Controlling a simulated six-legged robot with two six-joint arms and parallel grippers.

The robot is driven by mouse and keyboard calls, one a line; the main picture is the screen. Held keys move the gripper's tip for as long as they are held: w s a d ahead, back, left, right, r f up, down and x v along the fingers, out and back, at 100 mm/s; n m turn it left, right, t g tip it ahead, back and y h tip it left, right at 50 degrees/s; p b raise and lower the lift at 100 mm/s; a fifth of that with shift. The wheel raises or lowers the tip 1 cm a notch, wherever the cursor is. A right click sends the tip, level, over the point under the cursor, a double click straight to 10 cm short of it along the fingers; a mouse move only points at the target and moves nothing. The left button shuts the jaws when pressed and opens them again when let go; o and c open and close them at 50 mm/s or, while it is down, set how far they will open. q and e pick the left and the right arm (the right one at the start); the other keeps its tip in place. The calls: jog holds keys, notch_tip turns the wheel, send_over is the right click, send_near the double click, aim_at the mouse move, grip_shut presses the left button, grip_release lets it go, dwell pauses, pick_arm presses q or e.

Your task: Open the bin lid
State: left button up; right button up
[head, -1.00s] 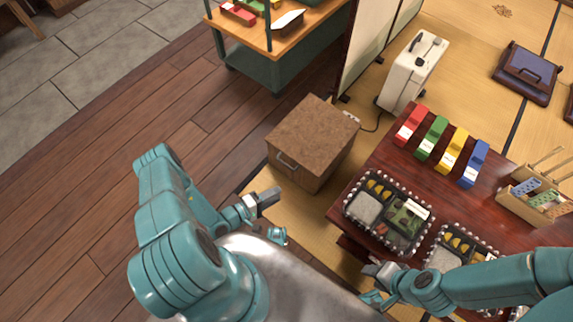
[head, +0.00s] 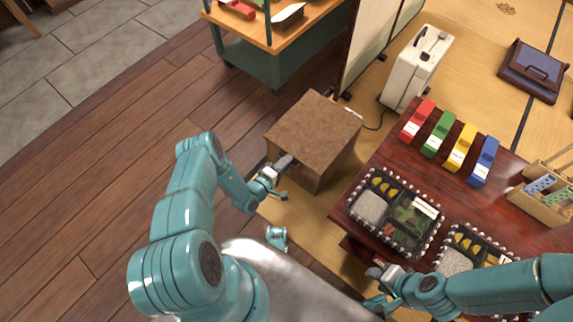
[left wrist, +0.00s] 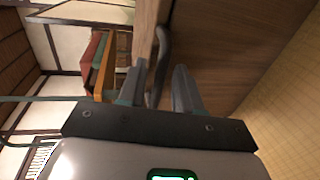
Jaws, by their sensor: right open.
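The bin is a brown wooden box with a speckled brown lid (head: 315,130), lying flat and closed. Its dark curved handle (left wrist: 163,50) shows in the left wrist view against the wooden front (left wrist: 225,50). My left gripper (head: 283,176) is at the bin's front, and it also shows in the left wrist view (left wrist: 160,85). Its fingers are apart, with the handle between them and a gap visible beside it. In the head view my gripper hides the handle. My right gripper (head: 376,287) is open and empty beside the low table, away from the bin.
A dark red table (head: 385,165) with lunch boxes (head: 352,222) and coloured cartons (head: 452,147) stands right of the bin. A white case (head: 407,75) and a green cart (head: 243,58) are behind it. Wooden floor at left is clear.

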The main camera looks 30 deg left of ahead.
pick_arm(q)
jog(key=shift+w, duration=0.45)
grip_shut()
jog(key=shift+r, duration=0.1)
